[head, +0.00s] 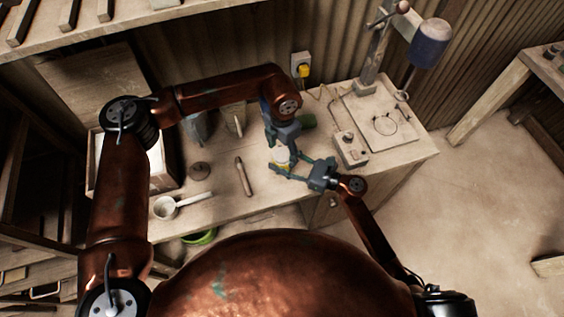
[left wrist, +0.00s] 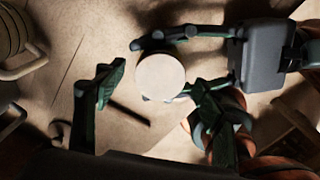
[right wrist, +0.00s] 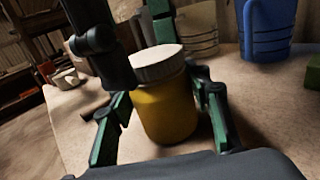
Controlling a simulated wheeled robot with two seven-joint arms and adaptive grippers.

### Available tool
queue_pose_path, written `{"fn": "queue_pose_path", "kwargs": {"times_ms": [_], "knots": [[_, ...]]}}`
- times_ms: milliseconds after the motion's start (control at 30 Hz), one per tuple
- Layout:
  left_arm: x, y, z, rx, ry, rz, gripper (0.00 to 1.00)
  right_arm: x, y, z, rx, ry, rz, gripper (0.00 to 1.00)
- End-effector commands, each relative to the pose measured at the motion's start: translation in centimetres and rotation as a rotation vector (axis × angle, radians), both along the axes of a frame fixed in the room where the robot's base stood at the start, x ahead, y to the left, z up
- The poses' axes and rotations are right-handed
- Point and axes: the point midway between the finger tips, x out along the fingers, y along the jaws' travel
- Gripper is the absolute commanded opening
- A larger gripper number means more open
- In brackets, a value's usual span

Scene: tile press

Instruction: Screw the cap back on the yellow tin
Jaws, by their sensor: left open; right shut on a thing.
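The yellow tin (right wrist: 165,112) stands upright on the workbench between the fingers of my right gripper (right wrist: 160,108), which is shut on it. The off-white cap (right wrist: 157,63) rests on top of the tin; I cannot tell how tightly it sits. From above, the cap shows as a pale disc in the left wrist view (left wrist: 160,76). My left gripper (left wrist: 158,82) is open, with its fingers apart on either side of the cap and seemingly clear of it. In the head view the tin (head: 281,157) is small and partly hidden below my left gripper (head: 281,149).
A wooden-handled tool (head: 243,176), a brown disc (head: 199,171) and a white scoop (head: 165,207) lie left of the tin. A control box (head: 349,148) and a pale press base (head: 385,120) stand right. A blue container (right wrist: 267,28) is behind the tin. The bench's front edge is close.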

Motion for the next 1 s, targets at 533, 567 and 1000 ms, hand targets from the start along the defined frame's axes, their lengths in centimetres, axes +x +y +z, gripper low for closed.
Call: {"fn": "queue_pose_path", "kwargs": {"times_ms": [533, 567, 1000], "knots": [[0.1, 0.0, 6.5, -0.001, -0.003, 0.000, 0.63, 0.0, 0.0, 0.0, -0.001, 0.000, -0.001, 0.00], [0.1, 0.0, 7.1, -0.001, -0.003, 0.001, 0.63, 0.0, 0.0, 0.0, -0.001, 0.000, -0.001, 0.00], [0.1, 0.0, 12.0, 0.000, 0.000, 0.000, 0.63, 0.0, 0.0, 0.0, 0.000, 0.000, -0.001, 0.00]]}}
